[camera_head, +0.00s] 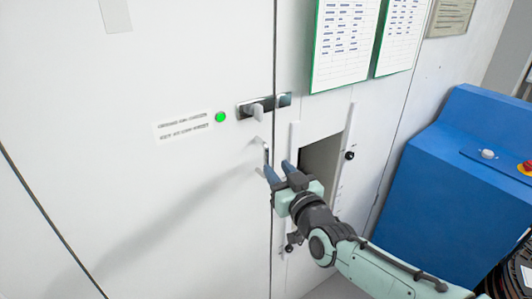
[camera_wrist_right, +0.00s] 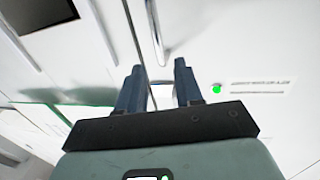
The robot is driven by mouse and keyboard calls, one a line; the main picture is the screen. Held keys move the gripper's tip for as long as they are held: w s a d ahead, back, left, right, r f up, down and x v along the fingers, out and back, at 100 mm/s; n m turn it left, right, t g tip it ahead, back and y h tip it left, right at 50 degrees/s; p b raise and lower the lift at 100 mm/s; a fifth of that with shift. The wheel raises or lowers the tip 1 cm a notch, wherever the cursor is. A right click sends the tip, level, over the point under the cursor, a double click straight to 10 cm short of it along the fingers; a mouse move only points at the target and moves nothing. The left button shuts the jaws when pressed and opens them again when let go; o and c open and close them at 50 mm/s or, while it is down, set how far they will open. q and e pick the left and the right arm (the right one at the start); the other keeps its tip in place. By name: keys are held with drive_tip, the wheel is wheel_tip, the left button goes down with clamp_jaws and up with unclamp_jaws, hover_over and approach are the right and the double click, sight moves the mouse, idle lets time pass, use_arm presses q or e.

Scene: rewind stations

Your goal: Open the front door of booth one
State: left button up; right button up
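The white front door (camera_head: 190,70) of the booth fills the left of the head view, with a dark vertical seam on its right. A slim upright handle (camera_head: 266,152) is on the door near this seam; it also shows in the wrist view (camera_wrist_right: 155,30), ahead of the fingers. A metal latch (camera_head: 256,108) sits above it across the seam. My right gripper (camera_head: 277,167) is open and empty just below and beside the handle, with its fingers apart in the wrist view (camera_wrist_right: 159,85). Contact with the handle cannot be told. My left gripper is not in view.
A green light (camera_head: 220,117) and printed label (camera_head: 183,131) are left of the latch. Right of the seam is a rectangular opening (camera_head: 320,162) with knobs beside it. Sheets (camera_head: 345,40) hang above. A blue console (camera_head: 445,170) stands at the right.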

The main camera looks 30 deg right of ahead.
sight(268, 156)
drive_tip(key=w, duration=0.2)
drive_tip(key=w+p, duration=0.1)
drive_tip(key=w, duration=0.2)
drive_tip(key=w+d, duration=0.1)
drive_tip(key=w, duration=0.1)
drive_tip(key=shift+w, duration=0.4)
clamp_jaws()
